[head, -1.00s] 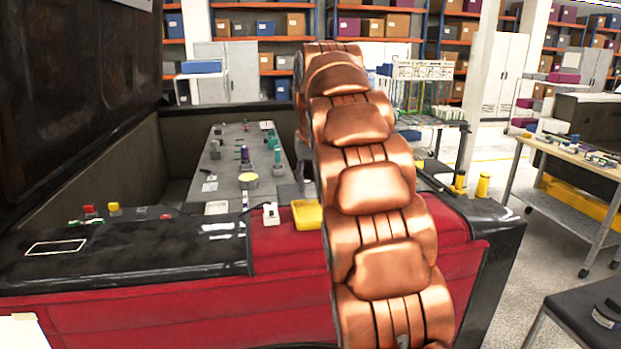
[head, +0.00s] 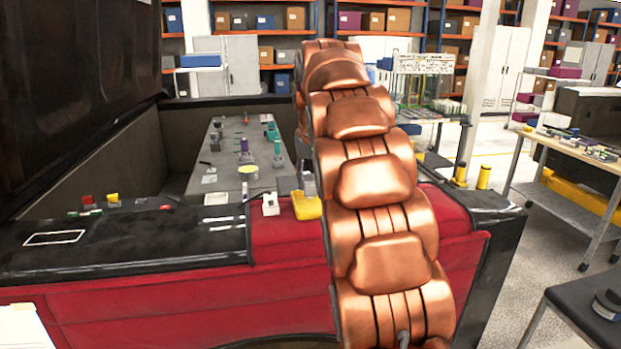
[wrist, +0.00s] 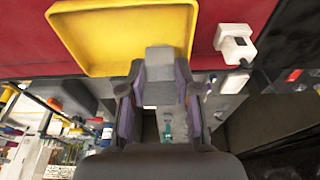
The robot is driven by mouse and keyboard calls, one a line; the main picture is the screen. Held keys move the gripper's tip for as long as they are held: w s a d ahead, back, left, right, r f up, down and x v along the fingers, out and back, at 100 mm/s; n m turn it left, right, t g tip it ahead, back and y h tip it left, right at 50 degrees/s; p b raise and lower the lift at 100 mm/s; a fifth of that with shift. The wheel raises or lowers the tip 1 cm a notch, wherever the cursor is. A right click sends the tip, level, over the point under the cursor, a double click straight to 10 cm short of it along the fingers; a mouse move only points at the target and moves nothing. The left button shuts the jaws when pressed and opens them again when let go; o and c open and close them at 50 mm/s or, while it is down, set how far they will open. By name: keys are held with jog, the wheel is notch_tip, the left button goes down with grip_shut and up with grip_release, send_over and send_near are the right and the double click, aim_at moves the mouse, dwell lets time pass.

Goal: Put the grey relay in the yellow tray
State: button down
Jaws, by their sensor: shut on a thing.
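The grey relay (wrist: 160,62) is a small block held between the fingertips of my gripper (wrist: 160,80) in the wrist view. The yellow tray (wrist: 115,35) is just beyond it, and the relay's far end overlaps the tray's near rim in that picture. I cannot tell the height between them. In the head view the yellow tray (head: 307,208) sits on the red padded cover, partly hidden by my copper arm. A small grey shape shows at the tray's back edge there; my gripper is mostly hidden behind the arm.
A white block-like item (head: 270,204) stands on the red cover (head: 285,240) left of the tray; it also shows in the wrist view (wrist: 235,42). Beyond is a sunken bay with a grey board (head: 235,160) holding several small parts. A wooden-topped cart stands at right.

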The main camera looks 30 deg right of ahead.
jog(key=shift+f+b, duration=0.75)
jog(key=shift+f, duration=0.5)
jog(key=c, duration=0.7)
grip_release()
jog(key=shift+c, duration=0.2)
jog(key=c, duration=0.4)
jog(key=shift+r, duration=0.2)
